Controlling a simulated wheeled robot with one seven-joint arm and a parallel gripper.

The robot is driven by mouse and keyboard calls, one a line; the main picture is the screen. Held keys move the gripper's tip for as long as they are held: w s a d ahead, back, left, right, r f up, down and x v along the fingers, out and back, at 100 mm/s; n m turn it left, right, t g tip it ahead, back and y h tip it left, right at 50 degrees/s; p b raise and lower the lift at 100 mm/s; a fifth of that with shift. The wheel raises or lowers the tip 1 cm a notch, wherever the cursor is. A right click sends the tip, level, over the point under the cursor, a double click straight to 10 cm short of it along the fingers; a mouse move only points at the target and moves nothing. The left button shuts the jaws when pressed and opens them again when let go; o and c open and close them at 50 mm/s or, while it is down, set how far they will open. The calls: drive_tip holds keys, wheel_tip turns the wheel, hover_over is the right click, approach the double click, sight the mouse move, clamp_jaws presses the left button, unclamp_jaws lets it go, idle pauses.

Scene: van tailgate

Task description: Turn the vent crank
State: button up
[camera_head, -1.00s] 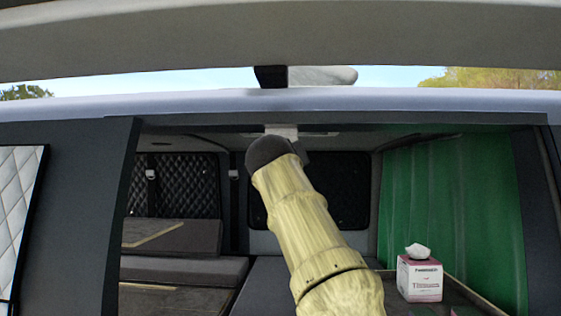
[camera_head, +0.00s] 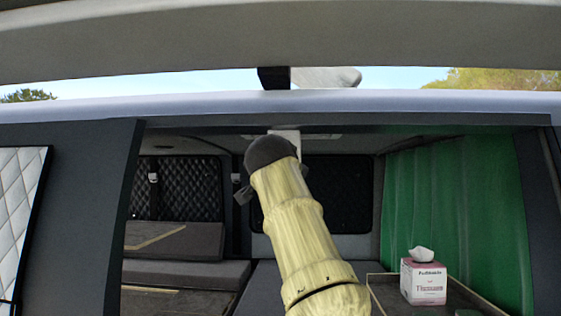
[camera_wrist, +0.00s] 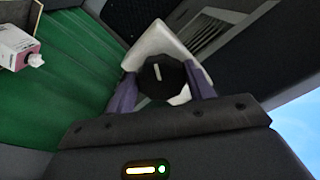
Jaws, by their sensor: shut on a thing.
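In the wrist view, a dark round crank knob (camera_wrist: 161,73) with a pale mark on its face sits between the two purple fingers of my gripper (camera_wrist: 162,85). My gripper is shut on this knob. A white vent part (camera_wrist: 160,38) lies behind the knob, beside a slatted grille (camera_wrist: 212,30). In the head view, my arm reaches up to the van ceiling, and its dark rounded end hides the knob and most of the gripper. A white part (camera_head: 286,140) shows just above that end.
A tissue box (camera_head: 423,282) stands on a tray-like surface (camera_head: 380,290) at the right, before a green curtain (camera_head: 450,220). Grey cushions (camera_head: 185,272) lie at the left. The raised tailgate (camera_head: 280,40) and roof edge (camera_head: 330,104) are above my arm.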

drive_tip(key=m, duration=0.8)
drive_tip(key=shift+w+a+f+m, duration=0.1)
drive_tip(key=shift+a+f+m, duration=0.05)
drive_tip(key=shift+m, duration=0.25)
drive_tip(key=o, duration=0.8)
drive_tip(key=shift+o, duration=0.8)
drive_tip(key=s+b, duration=0.7)
drive_tip(key=s, duration=1)
drive_tip(key=shift+s+a+r+b, duration=0.15)
drive_tip(key=shift+s+r+b, duration=0.05)
drive_tip(key=shift+s+b, duration=0.2)
